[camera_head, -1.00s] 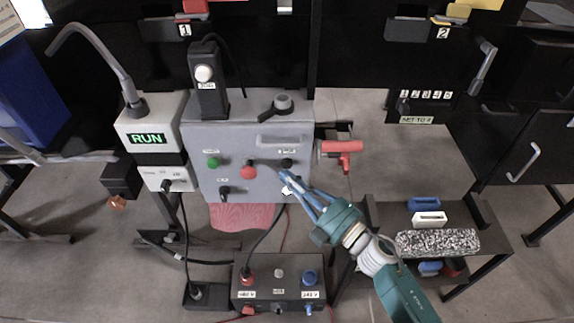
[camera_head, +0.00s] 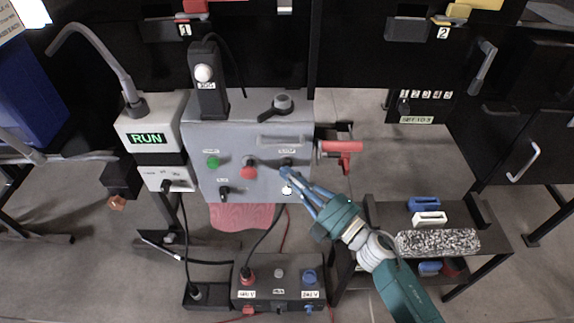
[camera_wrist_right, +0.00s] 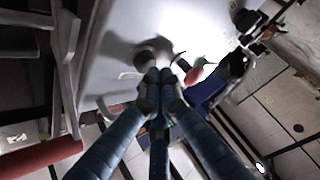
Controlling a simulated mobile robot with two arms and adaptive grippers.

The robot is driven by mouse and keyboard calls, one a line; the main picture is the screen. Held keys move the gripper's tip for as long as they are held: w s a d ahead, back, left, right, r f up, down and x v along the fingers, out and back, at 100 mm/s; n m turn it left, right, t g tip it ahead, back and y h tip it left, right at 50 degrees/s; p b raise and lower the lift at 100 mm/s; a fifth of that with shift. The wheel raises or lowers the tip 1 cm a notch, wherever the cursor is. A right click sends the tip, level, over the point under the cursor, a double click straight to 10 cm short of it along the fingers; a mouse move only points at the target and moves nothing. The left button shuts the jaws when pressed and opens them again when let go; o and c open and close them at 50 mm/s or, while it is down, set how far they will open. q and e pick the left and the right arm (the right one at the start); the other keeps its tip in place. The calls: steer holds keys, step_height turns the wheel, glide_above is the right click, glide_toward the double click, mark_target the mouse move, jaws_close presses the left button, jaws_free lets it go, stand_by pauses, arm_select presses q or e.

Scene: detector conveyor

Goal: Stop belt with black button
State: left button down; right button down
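The black button (camera_head: 287,162) is on the right side of the front of the grey control box (camera_head: 225,135), below a small label. My right gripper (camera_head: 286,173) has its blue fingers just below and in front of it, partly covering it. In the right wrist view the fingertips (camera_wrist_right: 158,76) are together and hold nothing. A dark round knob, likely the black button (camera_wrist_right: 152,52), is just beyond the tips; I cannot tell if they touch. The display (camera_head: 147,139) reads RUN in green. My left gripper is not in view.
A green button (camera_head: 213,162) and a red button (camera_head: 248,172) are left on the same face. A black knob (camera_head: 225,191) is below. A red-handled part (camera_head: 342,147) sticks out at the box's right. A low shelf (camera_head: 378,211) stands at the right.

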steer(key=shift+w, duration=0.4)
stand_by(0.6)
steer(key=shift+s, duration=0.9)
steer(key=shift+s+p, duration=0.9)
steer(key=shift+s, duration=1.6)
